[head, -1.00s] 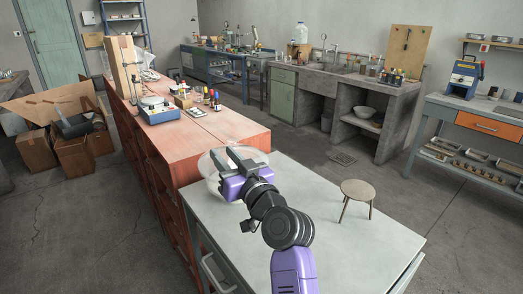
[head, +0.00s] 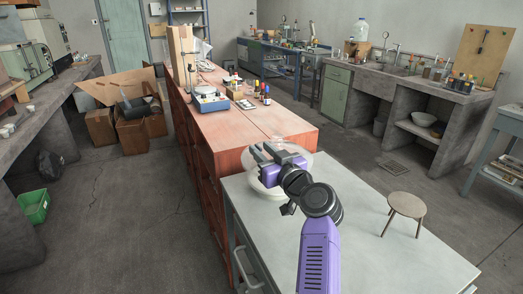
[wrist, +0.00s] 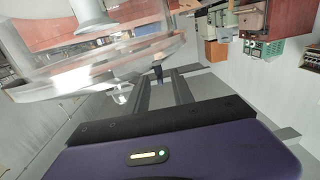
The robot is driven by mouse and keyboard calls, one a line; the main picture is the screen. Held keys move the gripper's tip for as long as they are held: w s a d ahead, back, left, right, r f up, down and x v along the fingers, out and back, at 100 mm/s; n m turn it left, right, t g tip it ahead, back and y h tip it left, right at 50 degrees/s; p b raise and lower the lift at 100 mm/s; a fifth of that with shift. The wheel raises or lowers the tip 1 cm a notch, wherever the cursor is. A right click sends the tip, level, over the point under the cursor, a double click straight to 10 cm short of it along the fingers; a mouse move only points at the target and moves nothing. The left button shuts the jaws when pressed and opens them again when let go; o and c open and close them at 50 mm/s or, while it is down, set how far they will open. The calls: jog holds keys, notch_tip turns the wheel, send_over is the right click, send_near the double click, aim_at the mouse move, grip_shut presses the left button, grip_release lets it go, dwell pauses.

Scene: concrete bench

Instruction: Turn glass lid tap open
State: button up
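A clear round glass vessel with a lid (head: 308,156) stands on the grey table in the head view, partly hidden behind my gripper. In the wrist view its wide glass rim (wrist: 90,72) fills the upper left, tilted. A small clear glass piece (wrist: 121,96), which may be the tap, shows under the rim, just left of my fingers. My gripper (head: 265,152) is close beside the glass. Its two fingers (wrist: 160,88) stand apart in the wrist view, with no held thing clearly visible. Whether a finger touches the glass I cannot tell.
The grey table (head: 355,240) is mostly clear, with a small round wooden stool (head: 406,205) at its right. A long red bench (head: 225,135) adjoins behind, carrying a blue-based device (head: 209,103) and small bottles. Open floor lies to the left.

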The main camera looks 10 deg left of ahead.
jog(key=shift+w+a, duration=0.3)
jog(key=shift+w, duration=0.05)
grip_shut()
